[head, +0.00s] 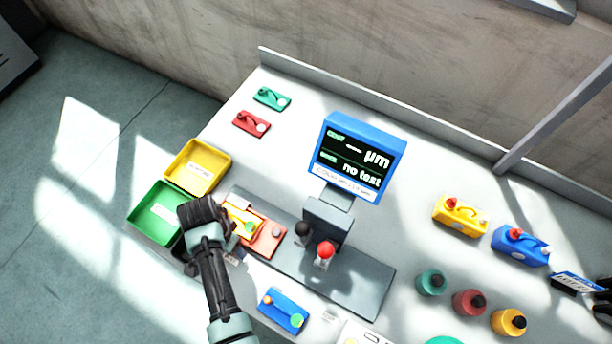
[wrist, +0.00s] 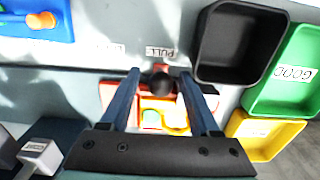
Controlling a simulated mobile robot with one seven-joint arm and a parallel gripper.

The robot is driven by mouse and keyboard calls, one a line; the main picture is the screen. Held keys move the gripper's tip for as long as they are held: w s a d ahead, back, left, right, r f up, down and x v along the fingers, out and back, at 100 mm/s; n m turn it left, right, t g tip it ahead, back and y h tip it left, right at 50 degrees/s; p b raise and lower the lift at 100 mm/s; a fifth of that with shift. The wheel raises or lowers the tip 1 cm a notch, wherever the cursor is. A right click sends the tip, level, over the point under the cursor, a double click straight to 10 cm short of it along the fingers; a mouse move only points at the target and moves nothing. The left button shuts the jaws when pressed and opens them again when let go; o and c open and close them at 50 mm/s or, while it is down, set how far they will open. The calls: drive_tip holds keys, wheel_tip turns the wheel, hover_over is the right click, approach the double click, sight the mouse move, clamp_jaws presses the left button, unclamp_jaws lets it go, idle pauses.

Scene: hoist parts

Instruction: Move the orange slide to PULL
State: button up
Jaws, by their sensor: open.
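The orange slide (head: 266,243) is a flat orange-red plate at the left end of the grey gauge base in the head view. It also shows in the wrist view (wrist: 106,92), mostly behind my fingers. A yellow part (head: 240,222) with small round pieces lies on it. A dark round knob (wrist: 162,84) shows between my fingers, just below the PULL label (wrist: 160,52). My gripper (wrist: 161,76) is open, one finger on each side of the knob. Contact with the knob cannot be told. In the head view my gripper hides the slide's left end.
A black bin (wrist: 238,45), a green GOOD tray (head: 145,220) and a yellow tray (head: 205,152) lie close to my gripper. A blue part (head: 284,310) lies in front. The blue display (head: 350,195) and red-topped lever (head: 324,250) stand to the right.

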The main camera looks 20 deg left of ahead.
drive_tip(key=shift+r, duration=0.1)
wheel_tip(320, 180, up, 9)
drive_tip(key=p, duration=0.9)
drive_tip(key=shift+r, duration=0.1)
drive_tip(key=shift+f, duration=0.2)
drive_tip(key=shift+r, duration=0.1)
